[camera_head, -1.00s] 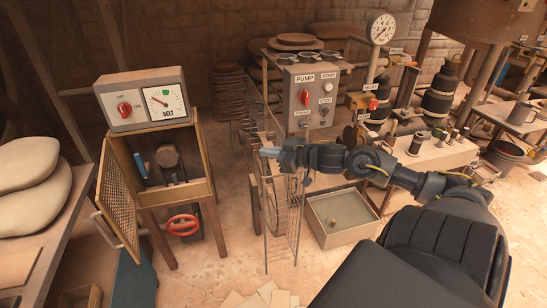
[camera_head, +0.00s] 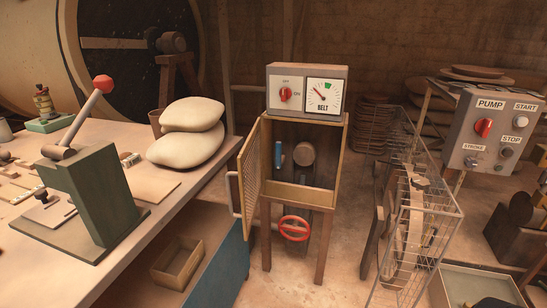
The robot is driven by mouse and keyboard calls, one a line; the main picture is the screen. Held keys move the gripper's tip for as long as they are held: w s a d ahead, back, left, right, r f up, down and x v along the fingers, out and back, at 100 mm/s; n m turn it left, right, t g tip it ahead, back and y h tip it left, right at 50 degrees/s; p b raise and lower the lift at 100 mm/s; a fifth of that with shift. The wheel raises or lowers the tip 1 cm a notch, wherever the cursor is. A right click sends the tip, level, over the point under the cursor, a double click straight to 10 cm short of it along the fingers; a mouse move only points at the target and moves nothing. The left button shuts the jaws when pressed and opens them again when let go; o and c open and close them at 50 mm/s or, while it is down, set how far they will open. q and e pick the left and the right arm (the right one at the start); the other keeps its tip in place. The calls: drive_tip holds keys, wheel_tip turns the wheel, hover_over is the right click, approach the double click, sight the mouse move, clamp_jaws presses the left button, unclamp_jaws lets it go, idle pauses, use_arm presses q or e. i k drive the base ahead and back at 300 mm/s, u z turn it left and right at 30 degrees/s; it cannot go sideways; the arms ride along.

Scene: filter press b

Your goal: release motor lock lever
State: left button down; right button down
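An open wooden cabinet (camera_head: 340,165) stands in the middle under the BELT control box. Inside it, a short upright blue handle (camera_head: 278,154) sits at the left, beside a grey round motor-like part (camera_head: 302,153). No label marks the handle as the motor lock lever. The cabinet's mesh door (camera_head: 248,170) is swung open to the left. Neither gripper is in view, and nothing touches the handle.
The BELT box (camera_head: 308,91) has a red knob and a gauge. A red handwheel (camera_head: 295,228) sits below the cabinet. The workbench (camera_head: 150,208) at left carries a green stand (camera_head: 95,195) with a red-knobbed lever (camera_head: 92,103). A wire cage (camera_head: 420,225) stands at right.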

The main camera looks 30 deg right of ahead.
sight(280, 158)
drive_tip(key=z, duration=0.05)
drive_tip(key=k, duration=1.25)
drive_tip(key=z, duration=0.75)
drive_tip(key=i, duration=0.7)
drive_tip(key=z, duration=0.75)
drive_tip(key=i, duration=0.75)
drive_tip(key=u, duration=0.85)
drive_tip(key=i, duration=0.85)
drive_tip(key=u, duration=0.8)
